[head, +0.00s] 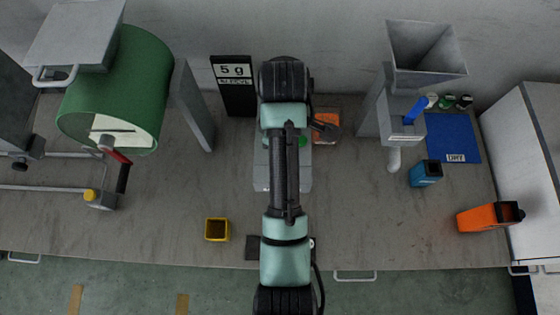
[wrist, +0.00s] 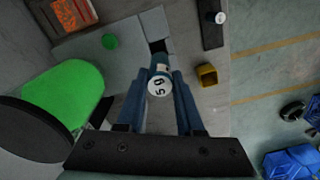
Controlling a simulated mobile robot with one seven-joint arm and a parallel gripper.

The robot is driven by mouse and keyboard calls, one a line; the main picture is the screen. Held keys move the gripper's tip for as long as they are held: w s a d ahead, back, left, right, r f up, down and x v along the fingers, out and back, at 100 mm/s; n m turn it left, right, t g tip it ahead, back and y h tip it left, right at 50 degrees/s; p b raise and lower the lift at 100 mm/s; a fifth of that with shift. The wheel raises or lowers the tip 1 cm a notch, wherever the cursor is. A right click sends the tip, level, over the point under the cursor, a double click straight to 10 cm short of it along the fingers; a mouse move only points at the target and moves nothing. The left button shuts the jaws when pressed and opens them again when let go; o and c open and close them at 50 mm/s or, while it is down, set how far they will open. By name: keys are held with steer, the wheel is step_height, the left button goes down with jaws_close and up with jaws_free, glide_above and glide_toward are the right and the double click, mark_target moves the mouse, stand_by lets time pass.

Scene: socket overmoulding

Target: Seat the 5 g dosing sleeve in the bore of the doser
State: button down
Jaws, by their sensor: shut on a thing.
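A light grey block, apparently the doser (wrist: 105,68), lies beyond the sleeve and has a dark squarish opening (wrist: 158,46). The sleeve's far end appears close to this opening; I cannot tell whether it is in it or above it. In the head view the grey block (head: 301,180) is partly covered by my arm, which hides the gripper and sleeve.
A yellow cup (head: 217,229) stands at the bench front. A 5 g sign (head: 236,86) stands behind. A grey hopper (head: 425,55), blue mat (head: 455,140), blue container (head: 425,173) and orange container (head: 488,216) are right. A green drum (head: 125,90) is left. Bench between cup and drum is clear.

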step_height(320, 180, down, 10)
steer(key=shift+w+d+r+p, duration=0.15)
steer(key=shift+r+p, duration=0.05)
steer(key=shift+p, duration=0.75)
steer(key=c, duration=0.5)
jaws_free()
steer(key=shift+f, duration=0.1)
steer(key=shift+c, duration=0.2)
step_height(320, 180, up, 12)
steer(key=shift+r, duration=0.2)
